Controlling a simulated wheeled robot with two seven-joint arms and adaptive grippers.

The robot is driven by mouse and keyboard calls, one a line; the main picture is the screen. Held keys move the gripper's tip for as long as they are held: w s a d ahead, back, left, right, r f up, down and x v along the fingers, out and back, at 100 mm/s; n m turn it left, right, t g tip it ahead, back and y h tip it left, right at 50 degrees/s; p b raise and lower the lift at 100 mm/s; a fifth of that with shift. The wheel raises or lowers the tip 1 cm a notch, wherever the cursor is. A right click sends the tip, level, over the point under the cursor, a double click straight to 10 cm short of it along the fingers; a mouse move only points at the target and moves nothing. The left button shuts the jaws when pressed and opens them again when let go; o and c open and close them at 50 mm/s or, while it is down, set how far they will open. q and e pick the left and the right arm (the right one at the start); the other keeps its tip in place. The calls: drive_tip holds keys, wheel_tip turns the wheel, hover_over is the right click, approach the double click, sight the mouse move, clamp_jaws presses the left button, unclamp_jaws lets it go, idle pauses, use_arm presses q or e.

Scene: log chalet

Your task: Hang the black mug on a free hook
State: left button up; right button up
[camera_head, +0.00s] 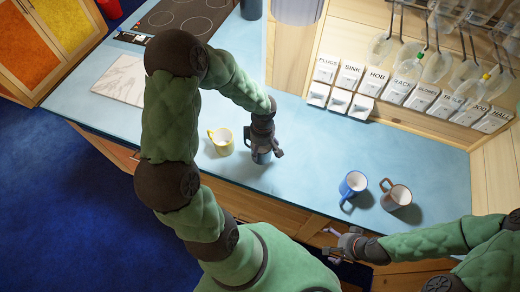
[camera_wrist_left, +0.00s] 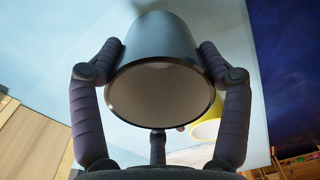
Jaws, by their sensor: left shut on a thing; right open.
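In the left wrist view the fingers of my left gripper (camera_wrist_left: 160,52) close on both sides of the dark mug (camera_wrist_left: 158,38), whose open rim faces the camera. Whether its base touches the counter I cannot tell. Thin dark hooks or rods (camera_head: 436,38) show at the upper right; which are free is unclear. My right gripper (camera_head: 345,242) is open and empty by the counter's front edge.
A yellow mug (camera_head: 221,141) stands just left of the black one; a blue mug (camera_head: 352,185) and a brown mug (camera_head: 396,195) stand right. Glassware (camera_head: 437,66) hangs above labelled switches (camera_head: 397,91). A pale board (camera_head: 118,80) and hob (camera_head: 187,16) lie left. The blue counter (camera_head: 310,150) is clear mid-right.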

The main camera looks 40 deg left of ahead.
use_arm(q)
drive_tip(key=s+d+r, duration=0.7)
drive_tip(key=s+r, duration=0.2)
drive_tip(key=s, duration=0.2)
drive_tip(key=shift+s+d, duration=0.15)
drive_tip(key=shift+d, duration=0.15)
drive_tip(key=shift+f+b, duration=0.1)
drive_tip(key=shift+b, duration=0.2)
